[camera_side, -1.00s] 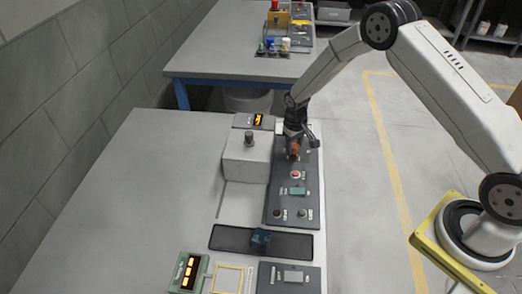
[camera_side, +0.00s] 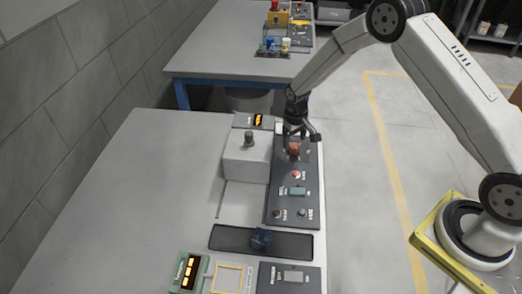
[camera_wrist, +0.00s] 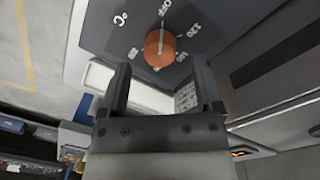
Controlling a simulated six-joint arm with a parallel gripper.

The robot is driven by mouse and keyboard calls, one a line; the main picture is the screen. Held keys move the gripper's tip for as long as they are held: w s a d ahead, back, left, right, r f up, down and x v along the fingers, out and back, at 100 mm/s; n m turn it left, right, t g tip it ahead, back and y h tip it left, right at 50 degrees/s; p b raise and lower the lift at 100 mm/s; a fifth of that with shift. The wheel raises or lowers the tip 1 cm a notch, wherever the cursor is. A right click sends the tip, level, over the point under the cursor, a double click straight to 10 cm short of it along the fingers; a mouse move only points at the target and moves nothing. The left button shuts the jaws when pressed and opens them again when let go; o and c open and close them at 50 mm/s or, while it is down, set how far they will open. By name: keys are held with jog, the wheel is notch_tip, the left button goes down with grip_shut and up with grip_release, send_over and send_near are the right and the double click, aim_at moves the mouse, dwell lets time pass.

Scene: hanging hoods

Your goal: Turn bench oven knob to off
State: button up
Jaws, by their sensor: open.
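The oven knob (camera_wrist: 160,47) is a round orange-brown dial with a pale line across it, on a dark panel marked OFF and with numbers in the wrist view. The line runs roughly between the OFF mark and the opposite side; its pointer end I cannot tell. In the side view the knob (camera_side: 294,150) is at the far end of the dark control panel (camera_side: 283,184). My gripper (camera_side: 300,135) is just above and behind it, open and empty. In the wrist view my gripper's fingers (camera_wrist: 162,88) are spread, with the knob beyond their tips, apart from them.
A grey box (camera_side: 246,160) with a dark post on top stands left of the panel. A red button (camera_side: 296,174) and other controls lie nearer the camera. The bench's left side is bare.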

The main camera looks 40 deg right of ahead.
aim_at(294, 146)
notch_tip(294, 146, up, 5)
jog(key=shift+a+r, duration=0.15)
jog(key=shift+r, duration=0.15)
dwell(0.4)
jog(key=shift+s+r, duration=0.15)
jog(key=shift+r, duration=0.1)
jog(key=s+a+r+t, duration=0.1)
jog(key=s+r, duration=0.4)
jog(key=s, duration=0.5)
jog(key=s+a+r+t, duration=0.1)
jog(key=s+a+r, duration=0.2)
jog(key=s, duration=0.8)
notch_tip(294, 146, up, 2)
jog(key=shift+s+r+n+t+y, duration=0.2)
jog(key=shift+s+n+t+y, duration=0.1)
jog(key=shift+a, duration=0.1)
